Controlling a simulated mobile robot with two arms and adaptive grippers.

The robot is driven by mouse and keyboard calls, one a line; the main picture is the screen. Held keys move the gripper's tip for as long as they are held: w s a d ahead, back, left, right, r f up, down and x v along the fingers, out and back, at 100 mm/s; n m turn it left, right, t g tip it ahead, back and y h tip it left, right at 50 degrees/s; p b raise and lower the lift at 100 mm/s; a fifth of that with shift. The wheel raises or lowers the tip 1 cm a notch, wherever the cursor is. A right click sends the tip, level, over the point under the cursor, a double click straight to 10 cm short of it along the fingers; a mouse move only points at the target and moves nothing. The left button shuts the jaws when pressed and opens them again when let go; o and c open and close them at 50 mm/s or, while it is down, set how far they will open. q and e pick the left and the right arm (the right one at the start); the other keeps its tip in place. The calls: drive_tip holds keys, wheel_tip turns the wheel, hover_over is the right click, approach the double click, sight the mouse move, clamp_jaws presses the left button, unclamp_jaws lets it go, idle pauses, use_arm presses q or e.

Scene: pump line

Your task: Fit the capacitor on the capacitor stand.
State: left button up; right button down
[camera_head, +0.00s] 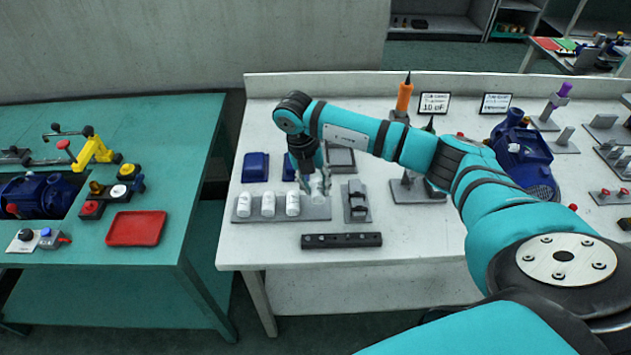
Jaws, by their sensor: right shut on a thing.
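Several white capacitors stand upright in a row on a grey base plate (322,212) on the white table: one at the left (244,205), one beside it (268,204) and another (292,204). My right gripper (314,184) points down over the plate's right end. It is shut on a white capacitor (318,192), partly hidden by the fingers. I cannot tell whether that capacitor touches the plate. A small grey fixture (355,203) stands just right of the plate; I cannot tell if it is the capacitor stand. My left gripper is out of view.
A black bar (341,240) lies in front. A blue bin (255,167) and a grey tray (341,161) are behind. A blue pump motor (522,158) and an orange-handled tool (404,98) stand farther right. A green table (185,205) with a red tray (136,228) is at left.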

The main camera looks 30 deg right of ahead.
wheel_tip(320, 180, down, 2)
drive_tip(key=shift+a+f+b, duration=0.1)
drive_tip(key=shift+b, duration=0.45)
drive_tip(key=shift+f+b, duration=0.65)
drive_tip(key=shift+f, duration=0.3)
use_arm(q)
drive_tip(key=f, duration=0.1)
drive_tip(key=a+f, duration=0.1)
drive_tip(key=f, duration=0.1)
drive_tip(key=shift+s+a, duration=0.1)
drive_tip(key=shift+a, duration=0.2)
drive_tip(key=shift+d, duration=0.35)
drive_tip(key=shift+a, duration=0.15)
use_arm(e)
drive_tip(key=c, duration=0.9)
unclamp_jaws()
drive_tip(key=shift+w+a+r+p, duration=0.15)
drive_tip(key=shift+r+p, duration=0.5)
drive_tip(key=shift+r, duration=0.35)
drive_tip(key=shift+w+a+r+p, duration=0.1)
drive_tip(key=shift+a+r+p, duration=0.05)
drive_tip(key=shift+r+p, duration=0.7)
drive_tip(key=shift+w+a+r+p, duration=0.15)
drive_tip(key=shift+r+p, duration=0.35)
drive_tip(key=shift+r, duration=0.6)
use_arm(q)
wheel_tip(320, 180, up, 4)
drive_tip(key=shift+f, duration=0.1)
use_arm(e)
drive_tip(key=shift+s, duration=0.1)
